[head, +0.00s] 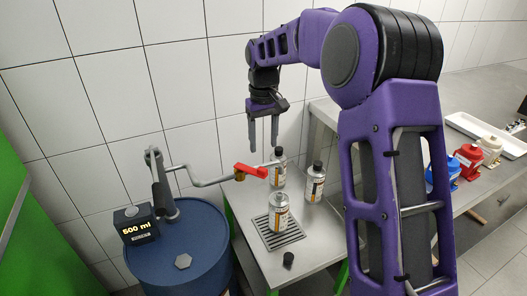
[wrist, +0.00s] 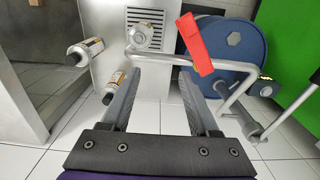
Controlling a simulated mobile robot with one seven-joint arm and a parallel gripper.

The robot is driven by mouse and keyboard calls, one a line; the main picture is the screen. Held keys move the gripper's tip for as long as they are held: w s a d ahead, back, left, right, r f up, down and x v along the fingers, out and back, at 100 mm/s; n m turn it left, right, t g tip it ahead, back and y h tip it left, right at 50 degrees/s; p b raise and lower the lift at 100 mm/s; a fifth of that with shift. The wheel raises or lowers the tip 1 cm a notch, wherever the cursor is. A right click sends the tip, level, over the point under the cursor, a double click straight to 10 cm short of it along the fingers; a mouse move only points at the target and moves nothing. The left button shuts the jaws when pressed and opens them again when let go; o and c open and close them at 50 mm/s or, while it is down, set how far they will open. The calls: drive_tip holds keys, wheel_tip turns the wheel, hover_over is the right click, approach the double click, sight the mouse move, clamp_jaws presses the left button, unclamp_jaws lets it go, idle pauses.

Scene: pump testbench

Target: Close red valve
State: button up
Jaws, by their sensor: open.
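The red valve handle (head: 251,170) sits on the grey outlet pipe (head: 208,182) of the pump on the blue barrel (head: 190,248). In the head view it points roughly sideways along the pipe, tilted slightly. In the wrist view the red handle (wrist: 195,43) lies ahead of the fingers, toward the right one. My gripper (head: 263,146) points down above the handle, open and empty; its fingers also show in the wrist view (wrist: 159,78). No contact with the handle is visible. An open-topped-looking bottle (head: 279,213) stands on the drain grate (head: 281,238) near the pipe's end.
Two more bottles (head: 277,172) (head: 315,183) stand on the bench behind and to the right. A small black cap (head: 288,260) lies at the bench front. A display (head: 138,226) on the barrel reads 500 ml. A white tray (head: 480,132) and coloured containers are at the far right.

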drive_tip(key=shift+f, duration=1.4)
drive_tip(key=shift+c, duration=0.3)
clamp_jaws()
drive_tip(key=shift+o, duration=0.3)
unclamp_jaws()
drive_tip(key=shift+r, duration=0.1)
wheel_tip(320, 180, up, 17)
drive_tip(key=p, duration=0.3)
